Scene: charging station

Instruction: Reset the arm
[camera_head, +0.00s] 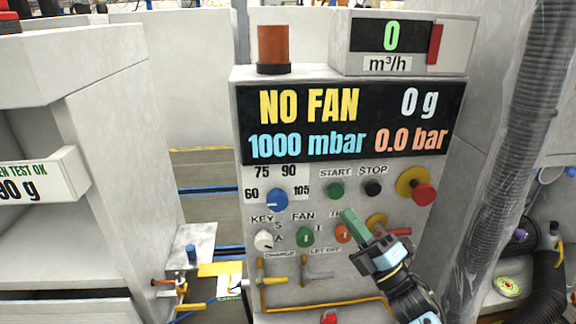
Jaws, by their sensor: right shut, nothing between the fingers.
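My right gripper (350,217) comes in from the lower right, in front of the control panel (388,210). It is shut and empty. Its fingertips are over the area between the green START button (336,191) and the orange knob (342,234), and partly cover the label there. I cannot tell whether the tips touch the panel. My left gripper is not in view.
The panel has a black STOP button (372,188), a red knob on yellow (423,193), a blue dial (277,200), a green FAN knob (305,237) and a white key knob (264,240). Its display (350,123) reads NO FAN. A ribbed hose (520,130) hangs at right.

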